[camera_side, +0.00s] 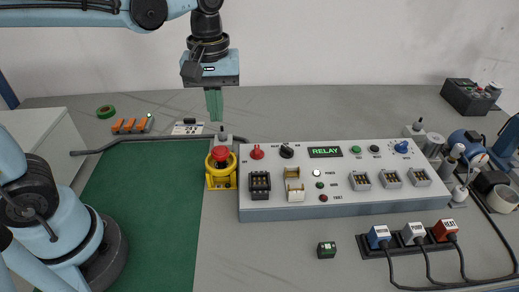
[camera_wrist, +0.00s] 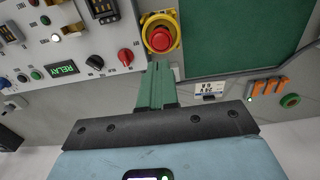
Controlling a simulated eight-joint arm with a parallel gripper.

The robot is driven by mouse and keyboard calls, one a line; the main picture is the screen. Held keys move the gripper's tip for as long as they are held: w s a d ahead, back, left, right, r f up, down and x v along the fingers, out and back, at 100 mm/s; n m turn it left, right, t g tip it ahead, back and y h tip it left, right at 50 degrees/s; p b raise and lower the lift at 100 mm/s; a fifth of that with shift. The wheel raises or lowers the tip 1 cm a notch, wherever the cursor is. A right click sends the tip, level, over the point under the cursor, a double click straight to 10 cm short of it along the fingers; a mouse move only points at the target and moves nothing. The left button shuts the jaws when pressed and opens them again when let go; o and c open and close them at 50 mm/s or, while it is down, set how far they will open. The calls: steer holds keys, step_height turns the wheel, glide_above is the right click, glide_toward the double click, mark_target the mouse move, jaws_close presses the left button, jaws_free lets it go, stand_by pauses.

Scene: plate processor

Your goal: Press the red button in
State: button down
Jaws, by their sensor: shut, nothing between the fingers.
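The large red mushroom button (camera_side: 220,153) sits in a yellow ring housing (camera_side: 221,178) at the left end of the grey control panel (camera_side: 350,208). In the wrist view the red button (camera_wrist: 158,39) lies just beyond my fingertips, facing the camera. My gripper (camera_side: 214,118) points straight down with its green fingers shut together and empty. In the side view it hangs above and a little left of the button, clear of it. The gripper (camera_wrist: 160,66) also shows in the wrist view. Whether the button is pressed in cannot be told.
A red knob (camera_side: 257,153) and a black knob (camera_side: 287,150) are on the panel right of the button. A black cable or rail (camera_side: 160,138) runs behind the green mat (camera_side: 140,220). Coloured plugs (camera_side: 413,233) stand at front right. The air around my gripper is clear.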

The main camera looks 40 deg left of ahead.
step_height(320, 180, up, 6)
stand_by(0.4)
steer(key=s+a+f+m+t, duration=0.3)
steer(key=f+m+t, duration=0.4)
steer(key=f+m, duration=0.2)
steer(key=shift+s+a, duration=0.25)
steer(key=shift+a, duration=0.15)
stand_by(0.7)
